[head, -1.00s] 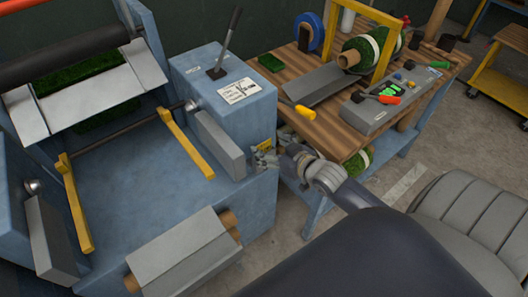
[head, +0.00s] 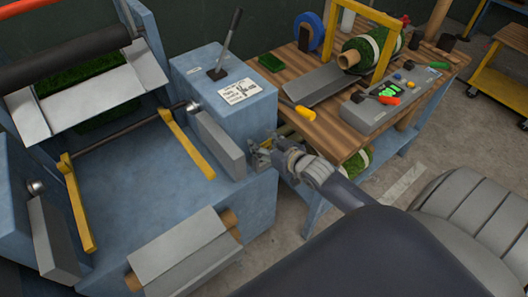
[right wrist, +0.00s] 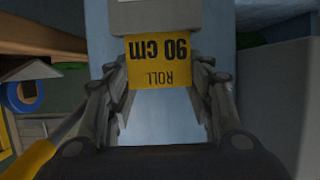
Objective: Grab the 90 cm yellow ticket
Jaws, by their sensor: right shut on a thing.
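The yellow ticket (right wrist: 163,62) reads "90 cm" and "ROLL", upside down in the right wrist view. Its upper edge meets a pale grey holder (right wrist: 157,16) on the blue machine. My right gripper (head: 261,155) is at the machine's right side face in the head view, mostly covering the ticket there. In the right wrist view its two fingers (right wrist: 164,80) stand on either side of the ticket and are shut on it. My left gripper is not in view.
The blue machine (head: 130,185) with a lever (head: 229,45) and yellow rails fills the left. A wooden workbench (head: 330,118) stands close behind my right gripper, bearing a turf roll (head: 362,52), a grey control box (head: 385,105) and a yellow-handled tool (head: 305,113). Concrete floor lies to the right.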

